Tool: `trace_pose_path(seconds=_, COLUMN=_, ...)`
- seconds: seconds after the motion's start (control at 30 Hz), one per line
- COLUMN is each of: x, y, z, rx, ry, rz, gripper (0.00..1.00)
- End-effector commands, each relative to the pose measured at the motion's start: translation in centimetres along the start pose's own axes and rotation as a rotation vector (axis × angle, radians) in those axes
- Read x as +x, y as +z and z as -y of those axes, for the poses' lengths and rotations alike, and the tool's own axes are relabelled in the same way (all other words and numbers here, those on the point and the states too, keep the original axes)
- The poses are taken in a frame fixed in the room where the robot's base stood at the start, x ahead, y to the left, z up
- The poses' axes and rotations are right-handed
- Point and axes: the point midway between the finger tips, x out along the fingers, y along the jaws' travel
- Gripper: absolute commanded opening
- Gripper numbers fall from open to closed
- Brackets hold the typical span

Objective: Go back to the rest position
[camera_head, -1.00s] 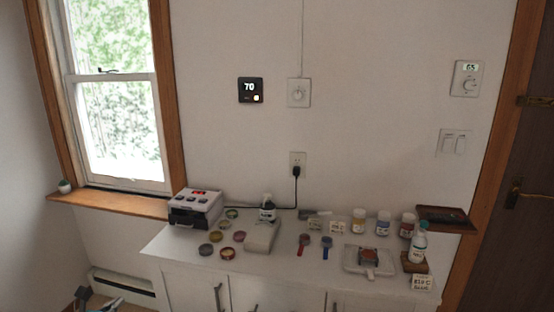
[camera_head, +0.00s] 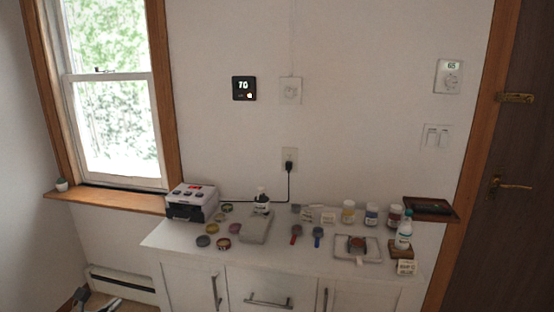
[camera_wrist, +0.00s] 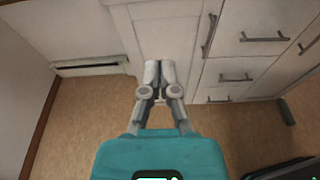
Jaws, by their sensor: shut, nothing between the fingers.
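My gripper (camera_wrist: 159,72) shows in the wrist view, with its two grey fingers together and nothing between them. It points toward the white cabinet front (camera_wrist: 165,35) above the brown floor (camera_wrist: 80,120), and no object is close to its tips. In the head view a small dark and grey part at the lower left edge may be my arm; I cannot tell its pose there.
A white counter (camera_head: 290,258) holds a white and black device (camera_head: 191,201), several small tins, bottles and a tray (camera_head: 345,255). A baseboard heater (camera_head: 122,282) is at left. A door (camera_head: 515,200) stands at right.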

Motion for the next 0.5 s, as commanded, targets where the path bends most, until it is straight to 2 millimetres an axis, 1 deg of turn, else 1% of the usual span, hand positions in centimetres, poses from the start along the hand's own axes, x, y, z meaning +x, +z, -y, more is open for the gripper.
trace_pose_path(seconds=0.33, x=3.0, y=-0.3, z=2.9, rx=0.100, ry=-0.062, rz=-0.055, gripper=0.00)
trace_pose_path(seconds=0.5, x=5.3, y=-0.5, z=5.3, rx=0.180, ry=-0.115, rz=-0.094, gripper=0.00)
